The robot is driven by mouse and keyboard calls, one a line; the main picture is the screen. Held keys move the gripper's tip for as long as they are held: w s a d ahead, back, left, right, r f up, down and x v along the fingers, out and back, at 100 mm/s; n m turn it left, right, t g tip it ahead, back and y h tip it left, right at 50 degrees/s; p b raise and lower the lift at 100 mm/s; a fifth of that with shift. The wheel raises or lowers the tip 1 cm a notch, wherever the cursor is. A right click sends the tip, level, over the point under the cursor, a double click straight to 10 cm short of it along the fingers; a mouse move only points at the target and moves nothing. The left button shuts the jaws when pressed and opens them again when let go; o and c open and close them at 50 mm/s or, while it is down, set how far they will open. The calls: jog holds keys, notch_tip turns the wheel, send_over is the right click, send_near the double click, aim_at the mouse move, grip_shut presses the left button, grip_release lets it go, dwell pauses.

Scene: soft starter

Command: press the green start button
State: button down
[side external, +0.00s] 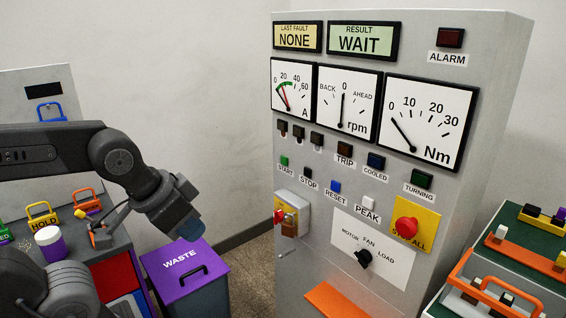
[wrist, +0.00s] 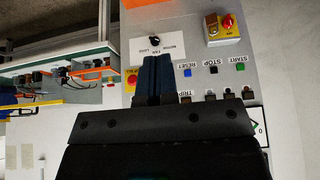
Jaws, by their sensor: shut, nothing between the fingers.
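The green start button (side external: 284,160) is a small button above the START label, at the left end of the button row on the grey panel (side external: 300,180). In the wrist view, which shows the panel upside down, the green button (wrist: 240,67) is right of the black stop button (wrist: 212,69). My gripper (side external: 191,230) is shut and empty, left of the panel and lower than the button, apart from it. In the wrist view its blue fingers (wrist: 154,60) are together, left of the blue reset button (wrist: 188,72). Nothing hides the green button.
The result display (side external: 362,40) reads WAIT; the last fault display (side external: 298,37) reads NONE. Below the buttons are a padlocked red switch (side external: 279,215), a black selector knob (side external: 363,257) and a red stop-all button (side external: 406,227). A purple-lidded waste bin (side external: 180,268) stands below my gripper.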

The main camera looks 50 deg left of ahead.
aim_at(284, 161)
jog(key=w+a+n+t+h, duration=0.15)
jog(key=w+a, duration=0.25)
jog(key=w, duration=0.7)
jog(key=w+a+n+g+h, duration=0.1)
jog(key=w+a+n+h, duration=0.2)
jog(key=w, duration=0.8)
jog(key=w+a+f+n+t+y, duration=0.1)
jog(key=w+a+f, duration=0.3)
jog(key=a, duration=0.6)
jog(key=w+a+f+n+t+y, duration=0.1)
jog(key=w+a+f+n, duration=0.3)
jog(key=a+f, duration=0.3)
jog(key=a, duration=0.3)
jog(key=shift+w+a+f+t+y, duration=0.25)
jog(key=shift+t+y, duration=0.1)
jog(key=shift+w+n, duration=0.1)
jog(key=shift+n, duration=0.15)
jog(key=w, duration=0.8)
jog(key=shift+w, duration=0.3)
jog(key=shift+w, duration=0.15)
jog(key=shift+w, duration=0.25)
